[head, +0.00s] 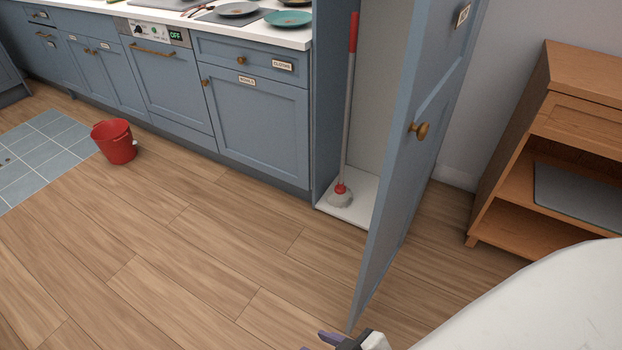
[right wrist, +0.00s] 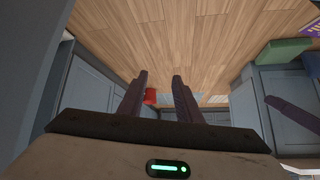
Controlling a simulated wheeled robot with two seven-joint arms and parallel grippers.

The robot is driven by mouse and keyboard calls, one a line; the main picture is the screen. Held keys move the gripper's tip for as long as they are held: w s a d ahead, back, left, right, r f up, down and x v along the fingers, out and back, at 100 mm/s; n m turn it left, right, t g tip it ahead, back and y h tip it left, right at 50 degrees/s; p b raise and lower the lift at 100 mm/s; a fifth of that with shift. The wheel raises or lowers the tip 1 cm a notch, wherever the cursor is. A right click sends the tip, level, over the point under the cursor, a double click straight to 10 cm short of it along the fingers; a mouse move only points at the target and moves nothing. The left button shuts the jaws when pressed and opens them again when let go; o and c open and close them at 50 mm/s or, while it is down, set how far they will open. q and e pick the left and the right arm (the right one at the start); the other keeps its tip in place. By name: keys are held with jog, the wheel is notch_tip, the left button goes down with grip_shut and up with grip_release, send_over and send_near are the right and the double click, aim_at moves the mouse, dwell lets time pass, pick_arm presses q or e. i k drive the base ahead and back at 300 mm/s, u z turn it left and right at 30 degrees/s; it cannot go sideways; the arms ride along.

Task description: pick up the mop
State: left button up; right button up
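The mop (head: 347,110) stands upright, leaning slightly, inside a tall blue cupboard in the head view. It has a red top grip, a grey pole, and a red collar above a pale mop head (head: 340,198) on the white cupboard floor. The cupboard door (head: 408,150) is open and stands to the right of the mop. My right gripper (head: 325,340) shows only partly at the bottom edge, nearer than the door and well apart from the mop. In the right wrist view its two fingers (right wrist: 160,78) are apart with nothing between them. My left gripper is not in view.
The door's lower corner juts over the floor between my right gripper and the cupboard. A red bucket (head: 114,141) stands on the floor at left, by blue-grey tiles (head: 40,158). A wooden shelf unit (head: 575,95) stands right. The wooden floor before the cupboard is clear.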

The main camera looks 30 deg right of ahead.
aim_at(340, 196)
jog(key=u, duration=0.45)
jog(key=i, duration=1.8)
jog(key=z, duration=0.2)
